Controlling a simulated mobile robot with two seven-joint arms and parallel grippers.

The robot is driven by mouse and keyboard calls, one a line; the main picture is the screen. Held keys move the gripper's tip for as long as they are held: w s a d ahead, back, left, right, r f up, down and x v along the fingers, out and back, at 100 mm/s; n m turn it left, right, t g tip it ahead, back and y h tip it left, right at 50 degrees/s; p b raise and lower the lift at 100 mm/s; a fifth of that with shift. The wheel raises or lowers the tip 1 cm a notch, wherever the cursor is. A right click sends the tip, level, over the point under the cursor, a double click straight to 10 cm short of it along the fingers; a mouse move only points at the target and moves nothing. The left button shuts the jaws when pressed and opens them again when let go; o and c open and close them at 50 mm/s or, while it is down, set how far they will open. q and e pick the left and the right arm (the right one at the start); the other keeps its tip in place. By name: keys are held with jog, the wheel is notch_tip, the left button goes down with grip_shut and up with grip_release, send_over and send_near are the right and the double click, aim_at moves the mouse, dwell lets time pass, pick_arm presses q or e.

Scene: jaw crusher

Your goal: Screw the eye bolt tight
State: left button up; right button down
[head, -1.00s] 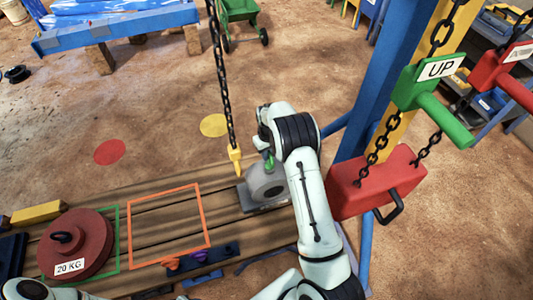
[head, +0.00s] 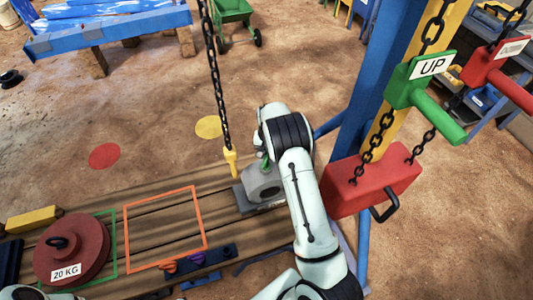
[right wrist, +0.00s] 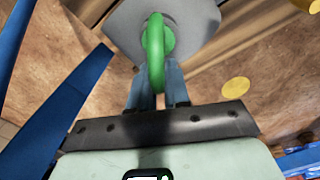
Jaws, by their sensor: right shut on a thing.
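The green eye bolt (right wrist: 153,50) stands on top of a grey rounded block (right wrist: 195,18) in the right wrist view. My right gripper (right wrist: 157,74) is shut on the eye bolt's ring, with its blue-grey fingers at either side. In the head view, my right arm reaches over the grey block (head: 264,184) and hides most of the eye bolt (head: 265,160). Whether the bolt's collar sits flush cannot be told. My left gripper is out of view; only a white bit of my left arm shows at the bottom left.
A chain with a yellow hook (head: 231,163) hangs just left of the block. A red 20 KG weight (head: 85,245) lies on the wooden bench (head: 165,232). A blue post (head: 375,90), a red box (head: 370,188) and a green UP handle (head: 420,85) stand to the right.

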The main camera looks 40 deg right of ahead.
jog(key=shift+f, duration=0.1)
jog(key=m, duration=0.2)
jog(key=s+m, duration=0.1)
jog(key=m, duration=0.1)
jog(key=shift+s+d+f+m, duration=0.1)
jog(key=shift+d+m, duration=0.1)
jog(key=shift+m, duration=0.2)
jog(key=m, duration=0.2)
jog(key=s+m, duration=0.1)
jog(key=shift+m, duration=0.4)
jog(key=shift+s+m, duration=0.1)
jog(key=shift+m, duration=0.4)
jog(key=shift+s+f, duration=0.1)
jog(key=m, duration=0.2)
jog(key=shift+s+a+m, duration=0.15)
jog(key=shift+s+m, duration=0.1)
jog(key=shift+m, duration=0.15)
jog(key=c, duration=1)
grip_release()
